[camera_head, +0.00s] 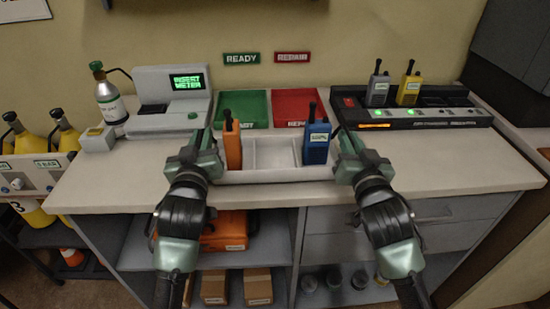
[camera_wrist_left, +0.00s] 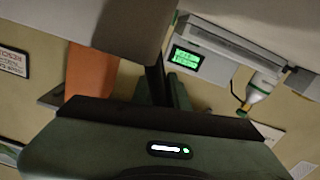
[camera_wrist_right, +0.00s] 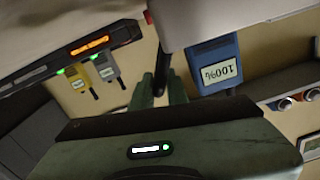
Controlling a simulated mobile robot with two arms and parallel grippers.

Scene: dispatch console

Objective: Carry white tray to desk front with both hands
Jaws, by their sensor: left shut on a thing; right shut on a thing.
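The white tray (camera_head: 270,176) is at the front middle of the desk, with divided compartments. An orange radio (camera_head: 233,146) stands upright at its left end and a blue radio (camera_head: 316,144) upright at its right end. My left gripper (camera_head: 214,155) is shut on the tray's left end. My right gripper (camera_head: 341,157) is shut on its right end. The tray's wall also shows in the left wrist view (camera_wrist_left: 115,22) and in the right wrist view (camera_wrist_right: 192,22). The fingertips are partly hidden. I cannot tell whether the tray touches the desk.
Behind the tray lie a green mat (camera_head: 241,107) and a red mat (camera_head: 296,105). A meter with a lit screen (camera_head: 172,98) stands at left, beside a green-capped bottle (camera_head: 109,98). A charger (camera_head: 420,115) with grey and yellow radios is at right. The desk's right front (camera_head: 450,165) is clear.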

